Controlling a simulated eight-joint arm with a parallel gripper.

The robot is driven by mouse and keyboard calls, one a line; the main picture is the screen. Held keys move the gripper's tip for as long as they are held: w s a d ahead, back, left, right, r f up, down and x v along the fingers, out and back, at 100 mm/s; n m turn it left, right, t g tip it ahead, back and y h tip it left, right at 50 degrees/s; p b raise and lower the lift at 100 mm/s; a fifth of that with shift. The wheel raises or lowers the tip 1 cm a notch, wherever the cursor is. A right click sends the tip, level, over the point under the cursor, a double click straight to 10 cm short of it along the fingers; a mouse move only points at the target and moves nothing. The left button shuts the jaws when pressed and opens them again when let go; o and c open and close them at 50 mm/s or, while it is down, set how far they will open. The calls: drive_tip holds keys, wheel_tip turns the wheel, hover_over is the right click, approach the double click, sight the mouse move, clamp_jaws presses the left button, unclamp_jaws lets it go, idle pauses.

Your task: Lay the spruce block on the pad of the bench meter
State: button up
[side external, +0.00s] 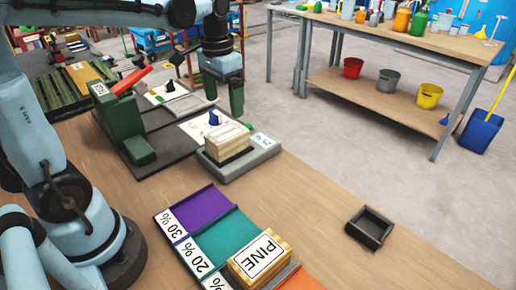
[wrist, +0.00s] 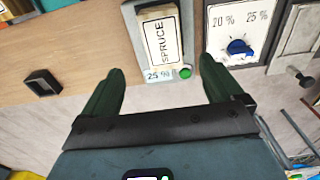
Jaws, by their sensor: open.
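The spruce block (wrist: 157,36) is a pale wooden block with a white SPRUCE label. It lies on the pad of the bench meter (wrist: 182,50), whose display shows 25 % beside a green button. In the side view the block (side external: 228,140) rests on the grey meter (side external: 255,158), with a dark layer under it. My gripper (side external: 236,108) is above and behind the block, apart from it. In the wrist view its green fingers (wrist: 160,78) are spread wide with nothing between them.
A panel with a blue knob (wrist: 240,48) stands beside the meter. A small black tray (side external: 370,228) lies at the right. A green press (side external: 120,118) with a red handle stands left of the meter.

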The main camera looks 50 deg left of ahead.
drive_tip(key=s+d+f+t, duration=0.3)
drive_tip(key=s+d+t, duration=0.3)
drive_tip(key=d, duration=0.1)
drive_tip(key=shift+s+t, duration=0.2)
drive_tip(key=shift+t, duration=0.2)
drive_tip(key=shift+c, duration=0.2)
idle(0.9)
